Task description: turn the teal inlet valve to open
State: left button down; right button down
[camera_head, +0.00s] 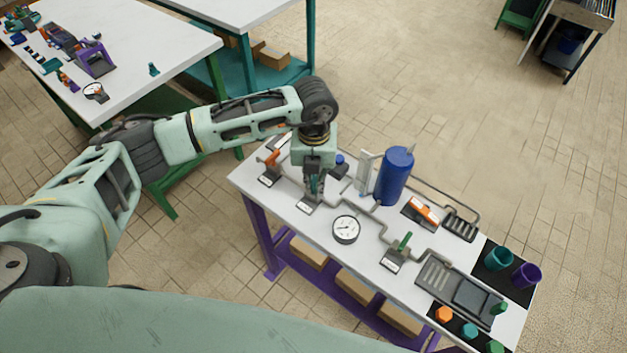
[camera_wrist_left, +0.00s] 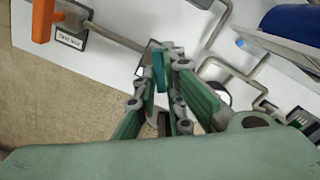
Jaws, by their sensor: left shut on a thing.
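The teal inlet valve's handle (camera_wrist_left: 159,70) stands between the fingers of my left gripper (camera_wrist_left: 163,88) in the left wrist view. In the head view my left gripper (camera_head: 313,180) reaches down over the valve's labelled base plate (camera_head: 308,206), near the left part of the white pump table (camera_head: 326,253). The gripper is shut on the teal handle, which the fingers mostly hide in the head view. The handle's exact angle is hard to tell. My right gripper is not in view.
An orange valve handle (camera_head: 271,158) stands just left of the teal one. A round gauge (camera_head: 346,229), a blue tank (camera_head: 394,176), grey pipes and a green valve handle (camera_head: 404,241) are to the right. Teal (camera_head: 498,258) and purple cups (camera_head: 526,275) stand at the far right end.

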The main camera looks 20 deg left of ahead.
aim_at(315, 182)
pick_arm(q)
jog(key=n+b, duration=0.1)
jog(key=n, duration=0.4)
jog(key=shift+w+n, duration=0.1)
jog(key=shift+n, duration=0.2)
jog(key=n, duration=0.5)
jog(key=shift+w+d+n, duration=0.1)
jog(key=shift+n, duration=0.2)
jog(key=shift+r, duration=0.1)
jog(key=c, duration=1.8)
grip_release()
jog(key=shift+c, duration=0.2)
notch_tip(315, 182, up, 12)
